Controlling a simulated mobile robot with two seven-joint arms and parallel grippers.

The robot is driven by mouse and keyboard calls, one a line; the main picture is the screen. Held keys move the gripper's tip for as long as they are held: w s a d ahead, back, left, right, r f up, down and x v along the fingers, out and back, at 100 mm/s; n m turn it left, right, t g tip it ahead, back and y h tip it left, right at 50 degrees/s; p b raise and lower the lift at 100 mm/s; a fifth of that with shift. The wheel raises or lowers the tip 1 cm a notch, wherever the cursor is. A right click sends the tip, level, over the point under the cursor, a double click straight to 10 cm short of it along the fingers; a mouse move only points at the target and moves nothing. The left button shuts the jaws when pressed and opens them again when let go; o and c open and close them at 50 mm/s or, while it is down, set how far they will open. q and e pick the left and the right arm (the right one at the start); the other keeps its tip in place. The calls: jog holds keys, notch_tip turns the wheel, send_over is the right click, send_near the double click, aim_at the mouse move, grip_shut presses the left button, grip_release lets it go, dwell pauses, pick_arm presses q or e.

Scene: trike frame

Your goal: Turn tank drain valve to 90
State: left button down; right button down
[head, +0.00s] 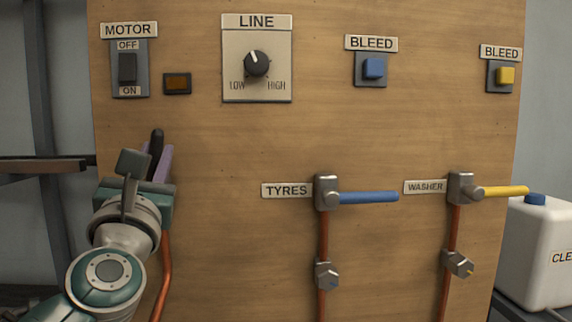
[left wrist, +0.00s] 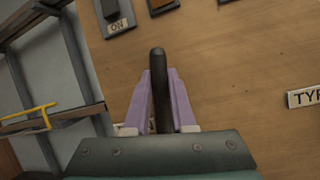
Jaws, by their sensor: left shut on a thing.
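A black valve lever (head: 157,139) stands roughly upright on the left of the wooden panel, below the MOTOR switch. It also shows in the left wrist view (left wrist: 158,65) between purple fingers. My left gripper (head: 158,162) is shut on this lever, with the lever's rounded end sticking out past the fingers. The valve body and any label by it are hidden behind my gripper, so its name cannot be read. An orange-red pipe (head: 165,270) runs down from behind my gripper. My right gripper is not in view.
The TYRES valve with blue lever (head: 368,197) and the WASHER valve with yellow lever (head: 504,191) stand to the right. Above are the MOTOR switch (head: 127,68), LINE knob (head: 257,63) and BLEED buttons. A white canister (head: 537,250) stands far right. Bare panel lies between my gripper and TYRES.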

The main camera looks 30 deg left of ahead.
pick_arm(q)
jog(key=shift+s+a+n+g+y, duration=0.2)
jog(key=shift+a+n+g+y, duration=0.15)
jog(key=shift+n, duration=0.45)
jog(key=shift+s+a+n+g+y, duration=0.2)
jog(key=shift+n+g+y, duration=0.15)
jog(key=shift+n, duration=0.45)
jog(key=c, duration=0.8)
grip_release()
jog(key=shift+o, duration=0.2)
jog(key=shift+s+d+f+b, duration=0.25)
jog(key=shift+d+b, duration=0.05)
jog(key=shift+b, duration=0.2)
jog(key=b+v, duration=0.3)
jog(key=v, duration=0.6)
jog(key=shift+r, duration=0.2)
